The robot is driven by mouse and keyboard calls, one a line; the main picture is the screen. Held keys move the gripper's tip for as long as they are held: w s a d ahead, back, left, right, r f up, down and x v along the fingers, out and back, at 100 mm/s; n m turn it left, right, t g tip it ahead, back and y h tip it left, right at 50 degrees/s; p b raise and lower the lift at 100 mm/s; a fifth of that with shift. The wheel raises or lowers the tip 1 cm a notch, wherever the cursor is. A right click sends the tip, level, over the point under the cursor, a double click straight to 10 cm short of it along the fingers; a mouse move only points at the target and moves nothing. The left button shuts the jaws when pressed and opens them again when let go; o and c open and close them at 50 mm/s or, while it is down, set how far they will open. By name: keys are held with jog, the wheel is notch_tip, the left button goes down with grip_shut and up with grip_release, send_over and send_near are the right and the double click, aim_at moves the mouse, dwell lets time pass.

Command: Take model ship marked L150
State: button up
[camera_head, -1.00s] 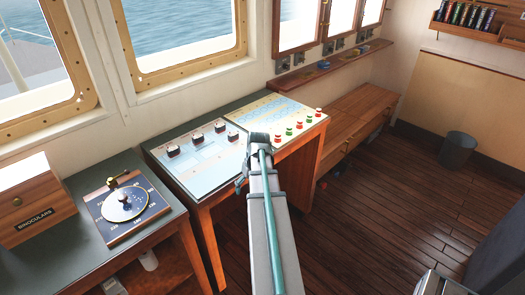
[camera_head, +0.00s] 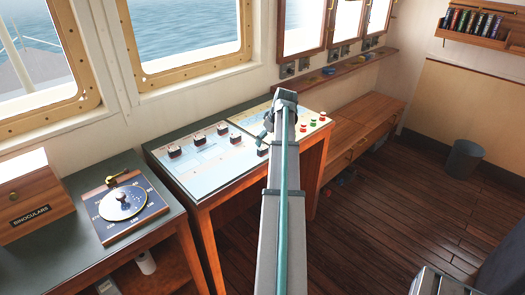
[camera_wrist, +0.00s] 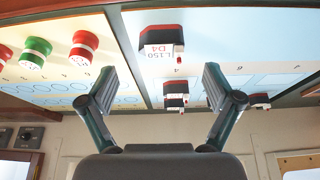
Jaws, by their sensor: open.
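Red and green markers (camera_wrist: 35,52) stand on the neighbouring board, left in the wrist view. A console with a round dial (camera_head: 122,204) and a binoculars box (camera_head: 32,205) are at left. A wooden shelf (camera_head: 340,72) runs under the windows. The floor at right is mostly clear.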

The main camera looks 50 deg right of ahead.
aim_at(264, 147)
jog(key=shift+p+x, duration=1.05)
jog(key=shift+x, duration=2.05)
jog(key=shift+c, duration=0.2)
jog(key=c, duration=1.1)
